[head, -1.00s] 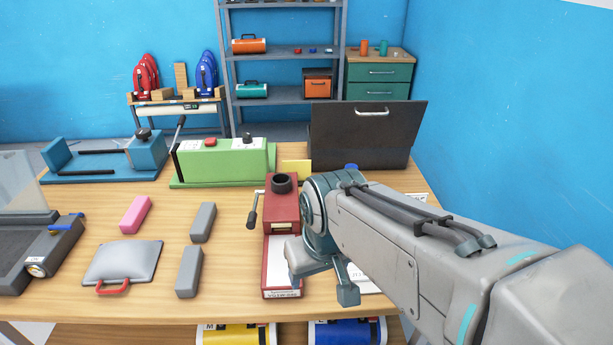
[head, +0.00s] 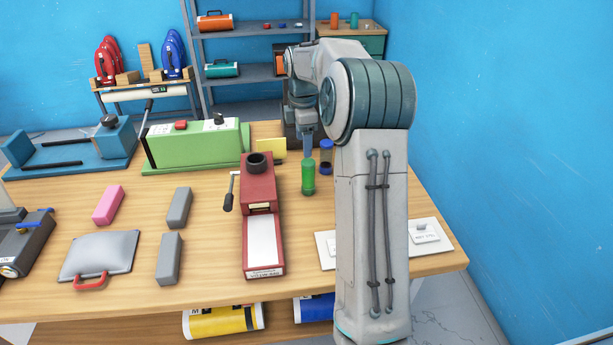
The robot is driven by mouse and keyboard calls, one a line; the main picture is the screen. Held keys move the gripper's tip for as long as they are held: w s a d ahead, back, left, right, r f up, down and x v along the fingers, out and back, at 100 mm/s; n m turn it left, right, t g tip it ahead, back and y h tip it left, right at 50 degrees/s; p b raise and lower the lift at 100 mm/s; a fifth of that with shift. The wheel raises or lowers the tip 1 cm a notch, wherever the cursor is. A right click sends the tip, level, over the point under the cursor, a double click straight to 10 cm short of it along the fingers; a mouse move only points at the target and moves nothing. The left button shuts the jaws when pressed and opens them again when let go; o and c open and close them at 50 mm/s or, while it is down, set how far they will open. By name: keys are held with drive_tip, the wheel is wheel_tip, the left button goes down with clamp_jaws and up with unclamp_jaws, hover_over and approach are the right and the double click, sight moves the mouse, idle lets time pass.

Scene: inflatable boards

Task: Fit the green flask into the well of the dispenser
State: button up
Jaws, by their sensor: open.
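The green flask (head: 308,179) stands upright on the table, right of the dispenser. The dispenser (head: 262,192) is a red block with a dark round well (head: 257,161) on top, a side lever and a white-topped front base. The well looks empty. My gripper (head: 308,150) points down directly above the flask, at its top. It is open; its fingers are partly hidden, and I cannot tell whether they touch the flask.
A dark-blue-capped jar (head: 326,158) stands close right of the flask. A green machine (head: 195,146) and yellow card (head: 271,148) are behind the dispenser. Grey blocks (head: 169,258) and a grey clipboard-like case (head: 98,256) lie left. My arm hides the table's right part.

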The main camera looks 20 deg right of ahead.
sight(309, 163)
drive_tip(key=shift+w+d+f+n, duration=0.25)
drive_tip(key=shift+w+d+f, duration=0.15)
drive_tip(key=shift+d, duration=0.15)
drive_tip(key=shift+w+d+f+n, duration=0.25)
drive_tip(key=shift+w+d+f, duration=0.1)
drive_tip(key=shift+d, duration=0.2)
drive_tip(key=shift+w+d+f, duration=0.1)
drive_tip(key=shift+d+f, duration=0.05)
drive_tip(key=shift+f, duration=0.2)
wheel_tip(309, 163, down, 8)
drive_tip(key=shift+r, duration=0.1)
drive_tip(key=shift+w+f+p, duration=0.2)
drive_tip(key=shift+f+p, duration=0.2)
drive_tip(key=shift+f, duration=1)
drive_tip(key=shift+w+f+p, duration=0.2)
drive_tip(key=shift+f+p, duration=0.15)
drive_tip(key=shift+f, duration=1)
drive_tip(key=shift+c, duration=0.4)
drive_tip(key=c, duration=1.1)
drive_tip(key=shift+r, duration=0.1)
